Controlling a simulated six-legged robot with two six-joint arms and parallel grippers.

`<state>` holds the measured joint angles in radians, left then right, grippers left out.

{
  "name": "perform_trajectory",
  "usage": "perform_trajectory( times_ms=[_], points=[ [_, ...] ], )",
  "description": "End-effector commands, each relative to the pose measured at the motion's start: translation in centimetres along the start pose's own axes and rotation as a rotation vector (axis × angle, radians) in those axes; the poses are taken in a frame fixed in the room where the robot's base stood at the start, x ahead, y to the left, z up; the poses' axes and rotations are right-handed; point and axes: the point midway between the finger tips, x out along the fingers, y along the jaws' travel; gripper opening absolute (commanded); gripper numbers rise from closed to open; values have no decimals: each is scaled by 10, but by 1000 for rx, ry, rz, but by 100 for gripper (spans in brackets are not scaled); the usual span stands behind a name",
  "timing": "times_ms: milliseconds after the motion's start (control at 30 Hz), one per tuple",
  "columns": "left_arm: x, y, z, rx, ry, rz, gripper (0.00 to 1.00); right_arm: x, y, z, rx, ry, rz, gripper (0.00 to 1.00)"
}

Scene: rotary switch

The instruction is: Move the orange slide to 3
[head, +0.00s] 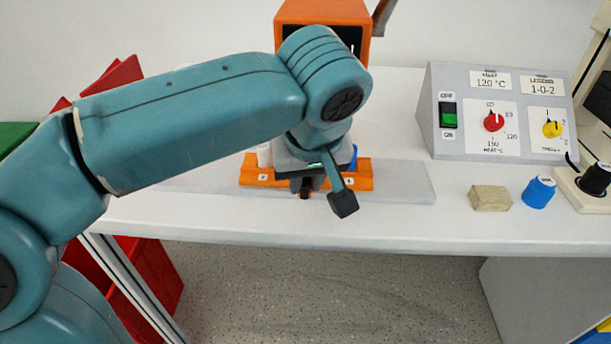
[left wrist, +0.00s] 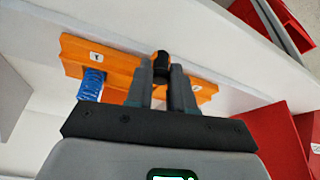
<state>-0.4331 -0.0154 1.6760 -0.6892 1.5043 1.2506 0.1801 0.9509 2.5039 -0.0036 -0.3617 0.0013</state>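The orange slide (head: 364,184) lies on a grey strip on the white table, partly hidden behind my left gripper (head: 304,188). It shows in the left wrist view (left wrist: 120,68) as a long orange block with small white labels near its ends; I cannot read a 3 on them. A black knob (left wrist: 161,62) stands out near its middle. A blue ribbed cylinder (left wrist: 91,85) sits at the slide. My right gripper is not in view.
A grey control panel (head: 447,145) with a green switch (head: 448,114), a red dial (head: 493,122) and a yellow dial (head: 552,129) stands at the right. A wooden block (head: 490,198) and a blue knob (head: 539,192) lie in front. Red bins (head: 150,268) are at the left.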

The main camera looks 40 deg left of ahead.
Motion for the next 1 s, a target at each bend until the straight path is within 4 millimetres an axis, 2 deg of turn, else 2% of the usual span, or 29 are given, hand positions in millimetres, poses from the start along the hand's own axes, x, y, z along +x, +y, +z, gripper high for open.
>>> perform_trajectory(
  times_ms=[167, 267, 500, 600, 967, 1000],
  points=[
    [-2, 3, 0, 2, -1, 0, 0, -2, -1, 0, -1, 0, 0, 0],
    [-6, 20, 3, 6, -1, -2, 0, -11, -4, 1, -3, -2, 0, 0],
    [-12, 74, 16, 5, 0, -2, 0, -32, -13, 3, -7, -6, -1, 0],
    [-12, 86, 20, 2, 1, 0, 0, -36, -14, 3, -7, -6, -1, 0],
    [-10, 92, 22, 0, 3, 8, 0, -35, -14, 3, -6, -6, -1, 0],
    [-10, 92, 22, 0, 3, 8, 35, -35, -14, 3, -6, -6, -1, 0]
  ],
)
